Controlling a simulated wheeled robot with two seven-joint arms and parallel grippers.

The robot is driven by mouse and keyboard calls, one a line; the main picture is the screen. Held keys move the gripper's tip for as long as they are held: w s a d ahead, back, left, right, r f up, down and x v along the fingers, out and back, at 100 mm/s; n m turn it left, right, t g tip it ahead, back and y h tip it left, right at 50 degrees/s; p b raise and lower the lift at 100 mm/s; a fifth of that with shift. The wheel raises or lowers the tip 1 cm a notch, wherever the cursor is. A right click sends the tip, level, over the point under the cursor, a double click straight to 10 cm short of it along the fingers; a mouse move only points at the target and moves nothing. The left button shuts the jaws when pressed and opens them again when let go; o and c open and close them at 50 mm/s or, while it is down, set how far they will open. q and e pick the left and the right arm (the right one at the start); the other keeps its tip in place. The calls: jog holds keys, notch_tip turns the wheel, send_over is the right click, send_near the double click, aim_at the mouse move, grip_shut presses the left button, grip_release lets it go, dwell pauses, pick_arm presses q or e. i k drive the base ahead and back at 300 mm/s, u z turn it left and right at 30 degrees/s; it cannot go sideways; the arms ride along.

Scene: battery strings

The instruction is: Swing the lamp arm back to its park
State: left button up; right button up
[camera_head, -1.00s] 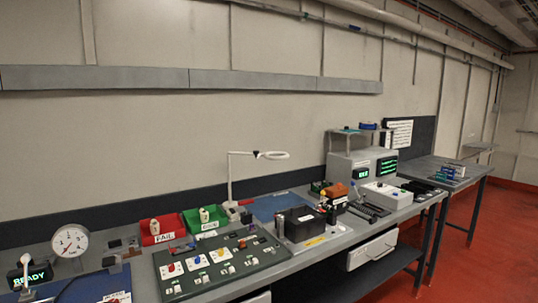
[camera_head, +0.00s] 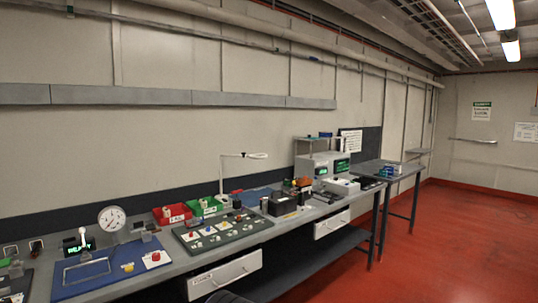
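The white desk lamp (camera_head: 221,178) stands at the back of the long workbench, behind the dark switch panel. A small red part (camera_head: 236,192) sits beside the lamp's base. The lamp's park cannot be made out at this distance.
A red bin (camera_head: 172,214) and a green bin (camera_head: 205,206) stand left of the lamp. A black box (camera_head: 282,205) and a grey instrument (camera_head: 320,166) stand right. A round gauge (camera_head: 112,218) is at left. Two drawers hang under the bench. The red floor (camera_head: 430,240) is clear at right.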

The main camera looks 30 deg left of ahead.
aim_at(243, 154)
jog(key=z, duration=0.1)
jog(key=i, duration=1.8)
jog(key=u, duration=0.7)
